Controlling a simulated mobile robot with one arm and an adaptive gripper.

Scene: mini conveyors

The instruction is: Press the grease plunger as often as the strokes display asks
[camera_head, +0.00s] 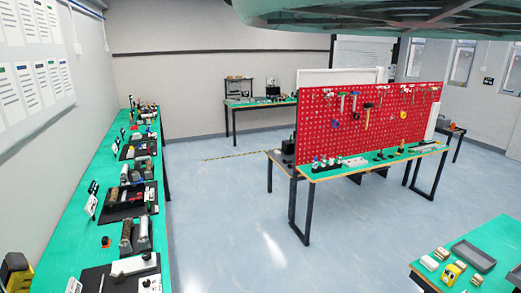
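A long green bench (70,232) runs along the left wall. Several small stations stand on it in a row, each with a black base, grey or brown roller-like bodies and small parts. The nearest has a white-and-grey body (133,265) on a dark mat. A small white part with dark dots (150,284) sits beside it at the frame's lower edge. Small upright cards or panels, such as a white one (91,205), stand along the wall side. I cannot tell which part is the grease plunger or the strokes display. My gripper is not in view.
A red pegboard (345,125) with hanging tools stands over another green bench (330,170). A green table (490,235) with a grey tray (474,256) is at lower right. The blue-grey floor (230,220) between is clear.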

